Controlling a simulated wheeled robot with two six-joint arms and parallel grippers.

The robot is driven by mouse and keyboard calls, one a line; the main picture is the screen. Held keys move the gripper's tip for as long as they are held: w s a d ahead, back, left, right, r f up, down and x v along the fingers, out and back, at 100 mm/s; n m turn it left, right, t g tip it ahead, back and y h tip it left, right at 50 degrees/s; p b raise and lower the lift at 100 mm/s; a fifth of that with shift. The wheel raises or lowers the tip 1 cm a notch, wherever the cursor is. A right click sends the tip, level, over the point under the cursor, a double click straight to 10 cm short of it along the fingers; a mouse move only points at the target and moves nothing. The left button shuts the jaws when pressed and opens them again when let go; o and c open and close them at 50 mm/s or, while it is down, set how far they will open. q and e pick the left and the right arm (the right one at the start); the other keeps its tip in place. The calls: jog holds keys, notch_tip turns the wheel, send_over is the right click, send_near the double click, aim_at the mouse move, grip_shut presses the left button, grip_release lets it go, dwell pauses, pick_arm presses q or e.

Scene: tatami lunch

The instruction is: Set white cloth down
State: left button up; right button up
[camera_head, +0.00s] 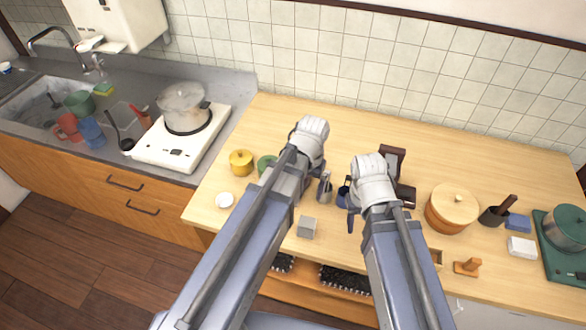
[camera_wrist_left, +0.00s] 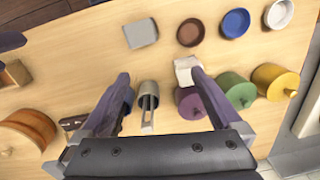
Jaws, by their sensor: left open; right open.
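A small white folded piece that looks like the white cloth (camera_wrist_left: 185,70) lies on the wooden table in the left wrist view. It is at the tip of the right-hand finger of my left gripper (camera_wrist_left: 160,78), partly behind that finger. The left gripper is open, with bare tabletop and a grey utensil canister (camera_wrist_left: 149,92) showing between its fingers. I cannot tell whether the finger touches the cloth. In the head view my left arm hides this cloth. My right gripper (camera_head: 352,213) is open, and its fingers are mostly hidden under its wrist.
Purple, green (camera_wrist_left: 236,90) and yellow (camera_wrist_left: 275,80) pots stand close beside the cloth. A grey block (camera_wrist_left: 140,33) and small brown, blue and white bowls (camera_wrist_left: 278,14) are near the table's front. A white block (camera_head: 521,247) and wooden-lidded pot (camera_head: 452,208) stand at the right.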

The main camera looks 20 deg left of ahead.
pick_arm(q)
jog(key=s+d+m, duration=0.1)
jog(key=s+d, duration=0.3)
jog(key=s, duration=0.4)
jog(key=shift+s+d+m+y, duration=0.2)
jog(key=shift+d+m+y, duration=0.1)
jog(key=shift+d+m, duration=0.1)
notch_tip(320, 180, down, 4)
jog(key=b, duration=0.4)
